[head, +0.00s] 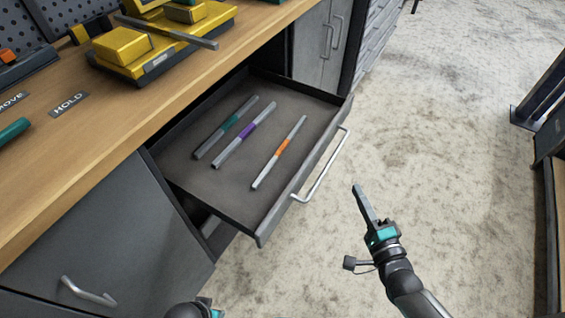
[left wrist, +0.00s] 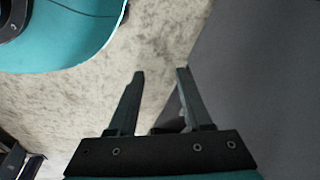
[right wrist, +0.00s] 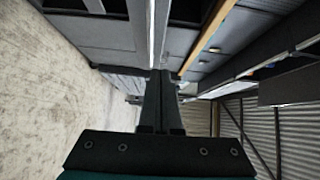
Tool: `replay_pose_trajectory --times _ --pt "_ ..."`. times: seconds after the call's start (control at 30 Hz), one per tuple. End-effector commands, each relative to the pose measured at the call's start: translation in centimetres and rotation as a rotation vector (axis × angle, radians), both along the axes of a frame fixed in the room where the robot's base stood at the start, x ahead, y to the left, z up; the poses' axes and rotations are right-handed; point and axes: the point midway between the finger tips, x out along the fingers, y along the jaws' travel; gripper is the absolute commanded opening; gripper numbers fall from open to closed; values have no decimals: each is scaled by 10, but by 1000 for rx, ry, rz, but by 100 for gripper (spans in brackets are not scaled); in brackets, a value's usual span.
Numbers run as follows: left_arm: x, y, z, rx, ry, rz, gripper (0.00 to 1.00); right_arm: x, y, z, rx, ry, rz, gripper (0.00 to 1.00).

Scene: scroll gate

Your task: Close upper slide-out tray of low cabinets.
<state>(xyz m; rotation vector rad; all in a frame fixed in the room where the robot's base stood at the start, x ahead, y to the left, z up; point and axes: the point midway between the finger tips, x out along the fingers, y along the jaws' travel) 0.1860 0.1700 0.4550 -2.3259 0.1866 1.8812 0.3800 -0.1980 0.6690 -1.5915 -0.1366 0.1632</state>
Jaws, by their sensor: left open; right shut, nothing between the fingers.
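The upper slide-out tray (head: 222,186) of the low grey cabinets is pulled out under the wooden worktop. It holds three rods with green, purple and orange bands. A silver bar handle (head: 322,168) runs along its front. My right gripper (head: 357,188) is shut and empty, to the right of the handle and apart from it in the head view. Its closed fingers also show in the right wrist view (right wrist: 160,80). My left gripper (left wrist: 160,75) is open and empty beside a dark grey surface in the left wrist view. In the head view only part of my left arm shows at the bottom edge.
The worktop (head: 120,145) carries yellow equipment (head: 135,50) and labels. A closed cabinet door with a handle (head: 88,293) is at lower left. Open concrete floor (head: 440,110) lies to the right, with a dark frame (head: 545,110) at the far right.

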Motion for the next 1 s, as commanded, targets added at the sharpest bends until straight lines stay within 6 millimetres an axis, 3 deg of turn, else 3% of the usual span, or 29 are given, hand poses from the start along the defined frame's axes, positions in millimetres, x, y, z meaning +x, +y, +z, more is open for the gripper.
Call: replay_pose_trajectory --times 0.27,0.87,1.0 --pt "6 -3 5 -4 -5 1 50 15 3 4 31 -18 1 0" --pt "35 -14 59 -22 -65 5 50 103 20 2 28 -18 0 0" --pt "39 -15 71 -24 -81 5 50 113 39 2 31 -15 1 0"
